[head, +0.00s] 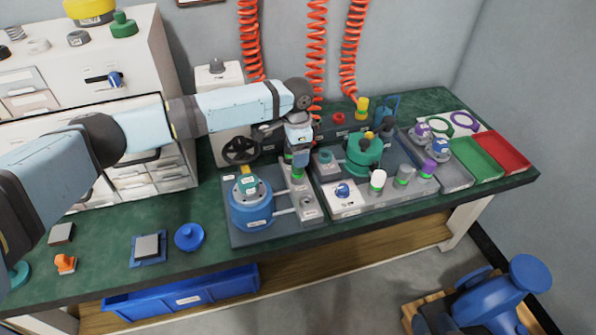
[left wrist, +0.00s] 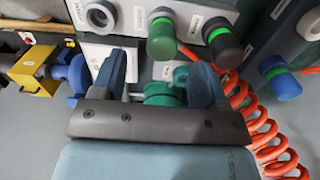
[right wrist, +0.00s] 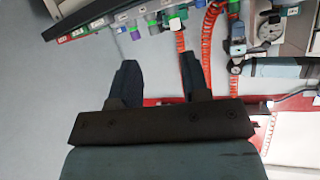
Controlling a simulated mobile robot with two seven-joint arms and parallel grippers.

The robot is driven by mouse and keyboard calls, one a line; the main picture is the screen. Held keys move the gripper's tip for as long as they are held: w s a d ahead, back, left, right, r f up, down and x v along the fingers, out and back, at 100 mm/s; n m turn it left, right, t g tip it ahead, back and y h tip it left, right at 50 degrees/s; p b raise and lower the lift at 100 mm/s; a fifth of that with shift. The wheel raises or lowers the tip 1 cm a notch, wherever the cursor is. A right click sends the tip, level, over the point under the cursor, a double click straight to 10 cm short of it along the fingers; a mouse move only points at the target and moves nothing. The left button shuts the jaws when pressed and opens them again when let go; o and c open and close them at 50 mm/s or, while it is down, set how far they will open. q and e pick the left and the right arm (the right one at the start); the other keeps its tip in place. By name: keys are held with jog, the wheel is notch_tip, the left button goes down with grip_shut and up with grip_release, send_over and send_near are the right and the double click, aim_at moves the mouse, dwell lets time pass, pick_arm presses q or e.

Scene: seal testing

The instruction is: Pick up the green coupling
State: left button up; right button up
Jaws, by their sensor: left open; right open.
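In the left wrist view the green coupling (left wrist: 162,40), a dark green cylinder with a bright green ring, stands out from a grey-white block just beyond the fingertips. A dark grey coupling (left wrist: 222,42) sits beside it. My left gripper (left wrist: 160,64) is open, with nothing held; a teal part (left wrist: 163,93) shows between its fingers. In the head view my left gripper (head: 300,160) points down over the grey fixture behind the blue housing, largely hiding what is beneath. My right gripper (right wrist: 160,68) is open and empty, well away from the bench, and outside the head view.
A blue housing (head: 251,208) stands close in front of the left gripper. Red coiled hoses (head: 317,50) hang behind.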

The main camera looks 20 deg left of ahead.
pick_arm(q)
jog(key=shift+f, duration=0.45)
notch_tip(320, 180, down, 4)
jog(key=shift+w+r+b, duration=0.1)
jog(key=shift+w+b, duration=0.05)
jog(key=shift+b, duration=0.8)
jog(key=shift+f, duration=0.35)
jog(key=c, duration=1.1)
jog(key=shift+o, duration=0.2)
pick_arm(e)
jog(key=shift+t+y, duration=0.6)
jog(key=shift+t, duration=0.3)
jog(key=r, duration=0.1)
jog(key=w+a+r, duration=0.1)
jog(key=r, duration=0.1)
jog(key=shift+w+a+r, duration=0.35)
jog(key=shift+a+r, duration=0.05)
pick_arm(q)
jog(key=shift+r, duration=0.2)
